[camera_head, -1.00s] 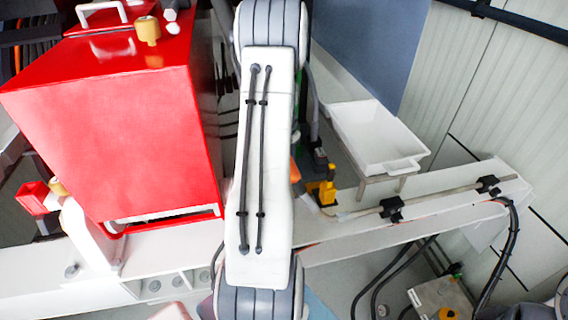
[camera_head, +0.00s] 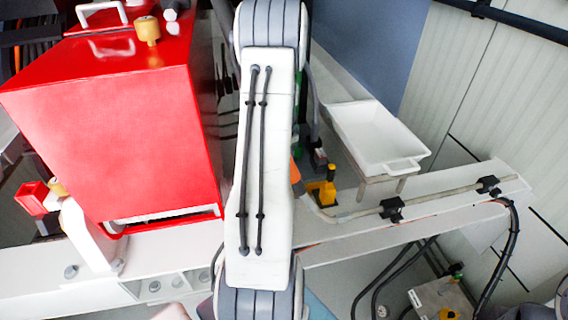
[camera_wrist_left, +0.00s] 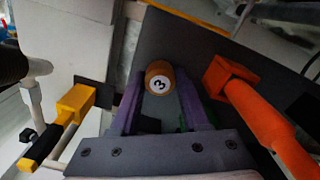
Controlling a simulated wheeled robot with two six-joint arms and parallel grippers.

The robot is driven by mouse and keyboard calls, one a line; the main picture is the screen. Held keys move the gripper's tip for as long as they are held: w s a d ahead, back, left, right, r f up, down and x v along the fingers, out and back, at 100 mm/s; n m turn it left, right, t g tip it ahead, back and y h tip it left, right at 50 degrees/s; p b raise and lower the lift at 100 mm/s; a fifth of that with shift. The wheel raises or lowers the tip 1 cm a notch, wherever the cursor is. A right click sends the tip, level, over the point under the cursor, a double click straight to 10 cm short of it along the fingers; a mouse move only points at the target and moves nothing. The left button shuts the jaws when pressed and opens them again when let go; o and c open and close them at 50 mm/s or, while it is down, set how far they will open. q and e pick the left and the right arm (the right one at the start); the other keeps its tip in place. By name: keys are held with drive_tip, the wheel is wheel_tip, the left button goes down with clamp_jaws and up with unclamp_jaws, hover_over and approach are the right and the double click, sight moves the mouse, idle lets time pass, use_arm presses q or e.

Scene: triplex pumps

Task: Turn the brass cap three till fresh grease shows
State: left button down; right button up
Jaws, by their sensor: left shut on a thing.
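The brass cap (camera_wrist_left: 159,77), marked with a black 3 on a white disc, is in the left wrist view at upper centre. My left gripper (camera_wrist_left: 160,92) is shut on it, with one purple-grey finger on each side. The finger contact on the cap's sides is partly hidden, and I see no grease around it. In the head view my own arm link covers the middle, so the cap and left gripper are hidden there. My right gripper is in neither view.
An orange-red handle (camera_wrist_left: 262,118) lies close right of the gripper. A yellow-and-black part (camera_wrist_left: 72,105) is at left. In the head view a red housing (camera_head: 110,120) stands left; a white tray (camera_head: 375,140) and a pipe (camera_head: 430,198) along a white beam are right.

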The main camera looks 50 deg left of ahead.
use_arm(q)
drive_tip(key=shift+c, duration=1.9)
unclamp_jaws()
drive_tip(key=shift+w+r, duration=0.1)
drive_tip(key=shift+r, duration=0.05)
wheel_tip(320, 180, up, 9)
drive_tip(key=shift+r+b, duration=0.15)
drive_tip(key=shift+b, duration=1.1)
drive_tip(key=shift+r, duration=0.55)
